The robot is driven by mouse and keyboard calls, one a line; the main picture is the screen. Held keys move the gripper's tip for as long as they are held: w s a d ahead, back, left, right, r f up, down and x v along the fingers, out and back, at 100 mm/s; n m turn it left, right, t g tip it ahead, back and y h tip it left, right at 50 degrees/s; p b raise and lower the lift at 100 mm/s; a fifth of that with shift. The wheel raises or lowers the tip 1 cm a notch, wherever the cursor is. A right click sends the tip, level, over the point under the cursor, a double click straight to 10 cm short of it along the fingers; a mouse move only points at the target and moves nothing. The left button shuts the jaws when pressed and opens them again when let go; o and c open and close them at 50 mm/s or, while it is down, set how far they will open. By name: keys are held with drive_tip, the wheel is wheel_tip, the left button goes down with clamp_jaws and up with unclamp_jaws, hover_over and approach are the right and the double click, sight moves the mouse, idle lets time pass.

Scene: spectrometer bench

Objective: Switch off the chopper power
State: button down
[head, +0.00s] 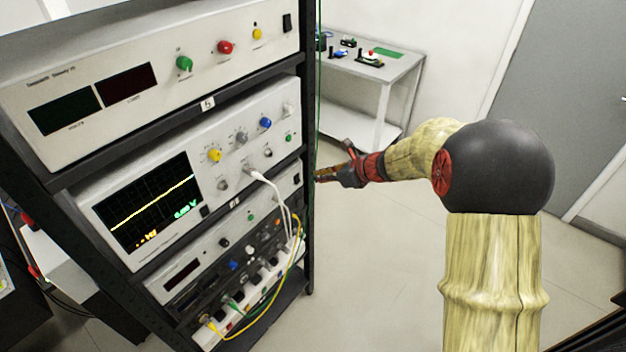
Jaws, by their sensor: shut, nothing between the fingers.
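A black rack holds several instruments, and their labels are too small to read, so I cannot tell which is the chopper unit. The third unit (202,260) has a dark display, small knobs and a small dark switch (297,180) at its right end. The top unit (150,75) has two dark displays, coloured knobs and a black rocker switch (287,22) at its right end. My gripper (319,178) is shut and empty, just right of the rack's right post, at about the height of the third unit's switch. I cannot tell whether it touches the post.
An oscilloscope (202,190) with a lit yellow trace sits between these units. White, yellow and green cables hang over the lower units. The dark right post (309,110) stands beside my gripper. A side table (395,75) stands behind; the floor (370,270) right of the rack is clear.

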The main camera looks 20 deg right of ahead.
drive_tip(key=v, duration=0.3)
drive_tip(key=r+v, duration=0.1)
drive_tip(key=v, duration=0.1)
drive_tip(key=shift+w+a+r+p, duration=0.1)
drive_tip(key=shift+w+a+p, duration=0.05)
drive_tip(key=shift+p, duration=0.2)
drive_tip(key=s+a+f+n+g, duration=0.1)
drive_tip(key=s+a+n+g, duration=0.1)
drive_tip(key=s+n, duration=0.55)
drive_tip(key=s+a+f+n+g, duration=0.1)
drive_tip(key=s+f+n+g, duration=0.15)
drive_tip(key=s+n, duration=0.5)
drive_tip(key=s+r+n+h+b, duration=0.1)
drive_tip(key=s+r+n+h, duration=0.1)
drive_tip(key=s, duration=0.4)
drive_tip(key=s+a+r+n+t+h+b, duration=0.1)
drive_tip(key=s+r+n+h+b, duration=0.1)
drive_tip(key=s+r+n, duration=0.3)
drive_tip(key=s+a+r+n+h+b, duration=0.1)
drive_tip(key=s+r+n+h, duration=0.1)
drive_tip(key=s+n, duration=0.4)
drive_tip(key=s+r, duration=0.1)
drive_tip(key=s, duration=0.2)
drive_tip(key=shift+r+n+t+b, duration=0.3)
drive_tip(key=shift+n+t, duration=0.05)
drive_tip(key=shift+n, duration=0.05)
